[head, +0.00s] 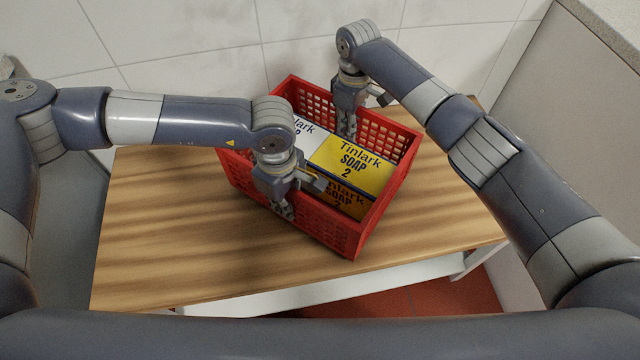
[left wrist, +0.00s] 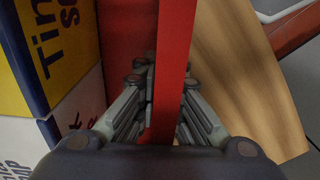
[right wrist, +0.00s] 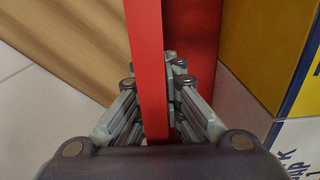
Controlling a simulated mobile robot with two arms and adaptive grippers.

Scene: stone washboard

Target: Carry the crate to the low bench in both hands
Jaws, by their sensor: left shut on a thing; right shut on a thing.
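The red crate (head: 388,198) is a perforated plastic basket holding yellow and white soap boxes (head: 352,157). In the head view it is over the wooden top of the low bench (head: 160,220), turned at an angle; I cannot tell whether its base touches the wood. My left gripper (head: 284,208) is shut on the crate's near-left wall; the red rim (left wrist: 172,70) runs between its fingers in the left wrist view. My right gripper (head: 346,130) is shut on the far wall; the rim (right wrist: 148,70) passes between its fingers in the right wrist view.
A white tiled wall (head: 190,35) stands behind the bench. A pale panel with a stone-like top (head: 610,35) is at the right. Bare wood lies left of the crate and in front of it. Red floor (head: 440,298) shows below the bench.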

